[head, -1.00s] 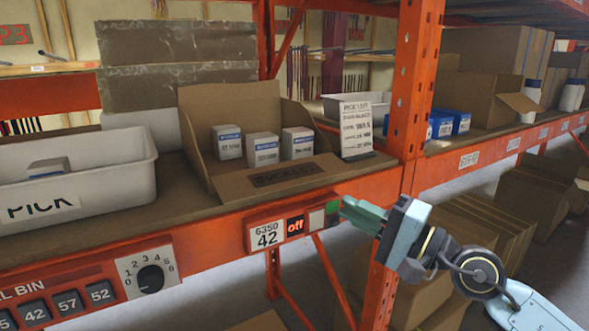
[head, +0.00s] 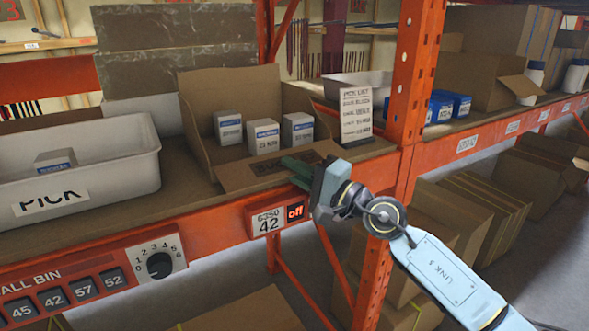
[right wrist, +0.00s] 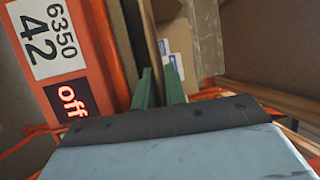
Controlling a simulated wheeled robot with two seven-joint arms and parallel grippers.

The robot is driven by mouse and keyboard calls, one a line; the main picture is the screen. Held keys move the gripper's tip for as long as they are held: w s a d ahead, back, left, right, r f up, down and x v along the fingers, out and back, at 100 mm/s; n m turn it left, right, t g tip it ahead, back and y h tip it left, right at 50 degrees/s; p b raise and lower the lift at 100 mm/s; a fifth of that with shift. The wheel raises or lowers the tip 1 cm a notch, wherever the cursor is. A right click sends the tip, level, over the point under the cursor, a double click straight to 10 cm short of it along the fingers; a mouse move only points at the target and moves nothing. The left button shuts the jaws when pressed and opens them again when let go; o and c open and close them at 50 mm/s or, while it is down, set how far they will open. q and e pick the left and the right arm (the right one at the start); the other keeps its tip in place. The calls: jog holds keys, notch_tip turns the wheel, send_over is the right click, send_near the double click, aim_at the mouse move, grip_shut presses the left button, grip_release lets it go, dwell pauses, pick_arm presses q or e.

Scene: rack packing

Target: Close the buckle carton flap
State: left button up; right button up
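The open buckle carton (head: 198,103) stands on the shelf with its back wall up. Its front flap (head: 235,178), with a dark printed label, is folded outward and slopes down toward the shelf edge. Several small white boxes with blue labels (head: 230,128) stand inside. My right gripper (head: 292,170) is at the flap's right part, its green fingers over or beside the flap; contact cannot be told. My left gripper is not in view.
A white PICK bin (head: 120,160) holding a small box stands left of the carton. A pick-list card (head: 356,115) stands right of it, near the orange upright (head: 410,75). The orange shelf beam (head: 215,225) with labels and a dial runs below.

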grip_shut()
dwell(1.3)
